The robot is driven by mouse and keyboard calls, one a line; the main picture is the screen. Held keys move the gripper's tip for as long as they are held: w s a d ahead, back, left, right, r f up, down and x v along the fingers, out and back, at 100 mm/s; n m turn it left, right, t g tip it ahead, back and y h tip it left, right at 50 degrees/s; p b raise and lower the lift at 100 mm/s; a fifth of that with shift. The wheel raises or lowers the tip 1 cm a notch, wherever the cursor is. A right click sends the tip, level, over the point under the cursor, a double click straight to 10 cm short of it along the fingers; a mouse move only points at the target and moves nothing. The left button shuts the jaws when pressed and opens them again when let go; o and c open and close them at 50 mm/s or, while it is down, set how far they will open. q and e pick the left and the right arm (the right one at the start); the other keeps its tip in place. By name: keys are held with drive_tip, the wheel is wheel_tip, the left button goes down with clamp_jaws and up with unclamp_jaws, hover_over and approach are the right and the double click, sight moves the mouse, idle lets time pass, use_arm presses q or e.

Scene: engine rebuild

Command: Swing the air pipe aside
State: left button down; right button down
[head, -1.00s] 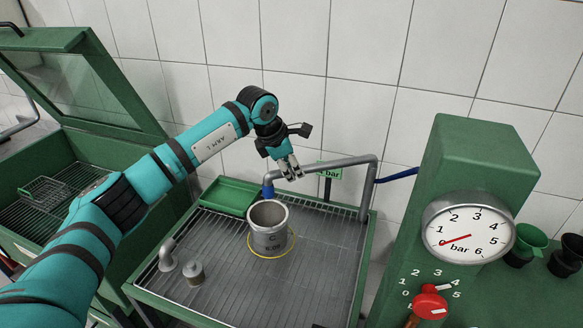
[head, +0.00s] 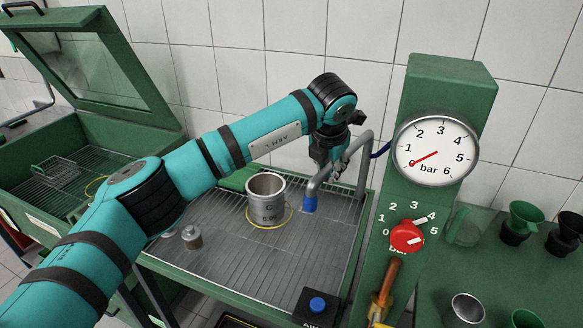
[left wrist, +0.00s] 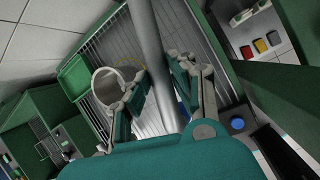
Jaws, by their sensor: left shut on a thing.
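The grey air pipe (head: 324,180) rises from the right side of the grated bench and bends forward, ending in a blue nozzle (head: 310,203) pointing down. My left gripper (head: 337,166) is shut on the pipe's upper arm, partly hidden by its wrist. In the left wrist view the pipe (left wrist: 148,45) runs between the fingers (left wrist: 158,82). The nozzle hangs right of the grey metal cylinder (head: 267,208), clear of its open mouth. The cylinder stands upright on the grating inside a yellow ring (head: 289,219). My right gripper is out of view.
A green pillar with a pressure gauge (head: 435,150) and red knob (head: 407,236) stands close right of the pipe. A small metal part (head: 192,238) sits on the grating's left. The grating (head: 280,262) before the cylinder is clear.

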use_arm(q)
drive_tip(key=shift+s+d+r+n+y+b, duration=0.15)
drive_tip(key=shift+s+d+n+b, duration=0.2)
drive_tip(key=shift+d, duration=0.45)
drive_tip(key=shift+s+d+f+n+y+b, duration=0.15)
drive_tip(key=shift+s+d+n, duration=0.3)
drive_tip(key=shift+d, duration=0.35)
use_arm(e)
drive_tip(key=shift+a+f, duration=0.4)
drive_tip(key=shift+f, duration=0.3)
use_arm(q)
drive_tip(key=shift+r, duration=0.1)
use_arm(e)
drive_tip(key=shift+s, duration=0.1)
use_arm(q)
drive_tip(key=c, duration=1.2)
unclamp_jaws()
drive_tip(key=shift+o, duration=0.4)
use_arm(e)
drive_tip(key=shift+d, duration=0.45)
use_arm(q)
drive_tip(key=v, duration=1.2)
drive_tip(key=shift+d, duration=0.1)
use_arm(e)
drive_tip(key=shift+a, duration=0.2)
